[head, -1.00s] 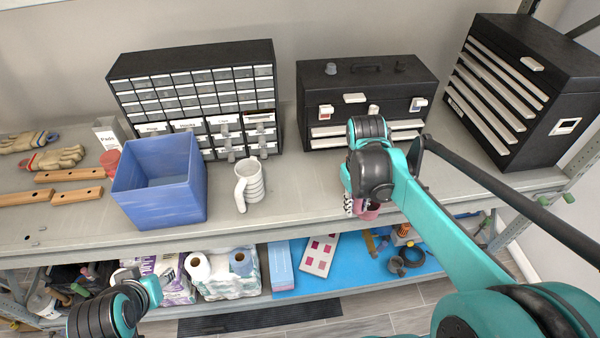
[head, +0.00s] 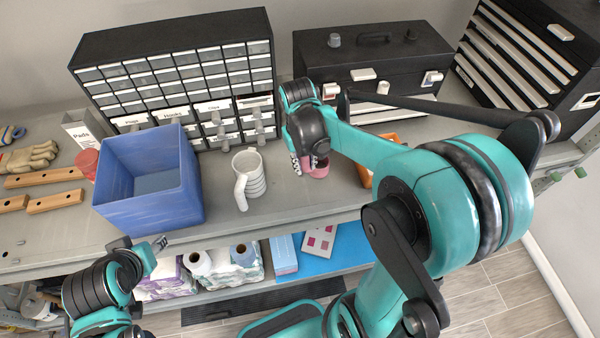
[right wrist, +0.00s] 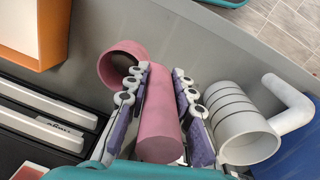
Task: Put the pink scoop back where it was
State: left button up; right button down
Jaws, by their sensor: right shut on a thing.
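The pink scoop (head: 318,170) is in my right gripper (head: 308,168), above or at the grey shelf top, between the white mug and the black toolbox. In the right wrist view, the fingers (right wrist: 162,115) are shut on both sides of the scoop's pink handle (right wrist: 158,130). Its round pink cup (right wrist: 122,66) shows beyond the left finger. Whether the scoop touches the shelf, I cannot tell. My left gripper (head: 155,252) is empty in front of the shelf at lower left; its finger opening is unclear.
The white ribbed mug (head: 248,180) stands close left of the scoop, with a blue bin (head: 150,192) beyond it. A drawer cabinet (head: 180,75) and black toolbox (head: 365,65) stand behind. An orange-edged box (head: 390,140) is to the right. Wooden bars (head: 45,177) lie far left.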

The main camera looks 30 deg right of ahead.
jog(key=shift+w+a+f, duration=0.4)
jog(key=shift+a+f, duration=0.1)
jog(key=shift+f+b, duration=0.45)
jog(key=shift+f, duration=1.5)
jog(key=shift+f, duration=0.15)
jog(key=c, duration=1.3)
grip_release()
